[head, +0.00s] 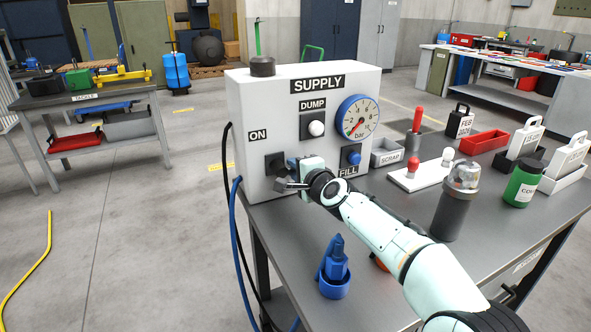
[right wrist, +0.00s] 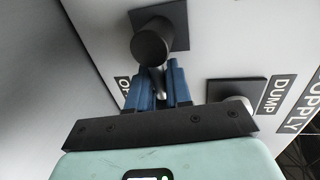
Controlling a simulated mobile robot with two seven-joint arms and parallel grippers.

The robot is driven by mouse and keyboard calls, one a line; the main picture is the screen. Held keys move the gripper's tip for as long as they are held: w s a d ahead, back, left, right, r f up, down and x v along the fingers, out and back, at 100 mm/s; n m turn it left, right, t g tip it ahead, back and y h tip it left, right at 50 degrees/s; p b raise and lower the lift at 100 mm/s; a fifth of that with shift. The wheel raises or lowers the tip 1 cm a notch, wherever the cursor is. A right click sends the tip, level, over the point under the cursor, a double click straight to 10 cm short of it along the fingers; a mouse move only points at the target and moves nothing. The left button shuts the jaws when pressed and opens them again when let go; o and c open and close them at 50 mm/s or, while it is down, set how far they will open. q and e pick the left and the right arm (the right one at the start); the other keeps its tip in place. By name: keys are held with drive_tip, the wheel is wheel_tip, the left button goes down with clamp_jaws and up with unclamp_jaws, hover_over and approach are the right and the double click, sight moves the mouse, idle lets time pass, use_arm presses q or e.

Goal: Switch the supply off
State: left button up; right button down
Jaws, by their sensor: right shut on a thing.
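The white supply box (head: 300,87) stands on the dark bench. On its front, lower left, is a dark switch (head: 274,162) with an ON label (head: 257,135) above it. My right gripper (head: 289,166) is at this switch and covers part of it. In the right wrist view the switch's round black knob (right wrist: 154,42) shows, and my blue fingers (right wrist: 157,84) are shut on its grey lever (right wrist: 159,80). A partly hidden label, seemingly OFF (right wrist: 123,84), lies beside the fingers. My left gripper is not in view.
The box also has a white DUMP button (head: 316,128), a blue FILL button (head: 354,158) and a pressure gauge (head: 358,118) with its needle low. A blue tool in a cup (head: 334,285) and a grey cylinder (head: 455,213) stand near my right arm.

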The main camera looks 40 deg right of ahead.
drive_tip(key=c, duration=1.2)
unclamp_jaws()
drive_tip(key=shift+c, duration=0.2)
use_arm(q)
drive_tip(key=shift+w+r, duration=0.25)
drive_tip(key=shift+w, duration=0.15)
use_arm(e)
drive_tip(key=v, duration=1.3)
drive_tip(key=shift+s+a, duration=0.15)
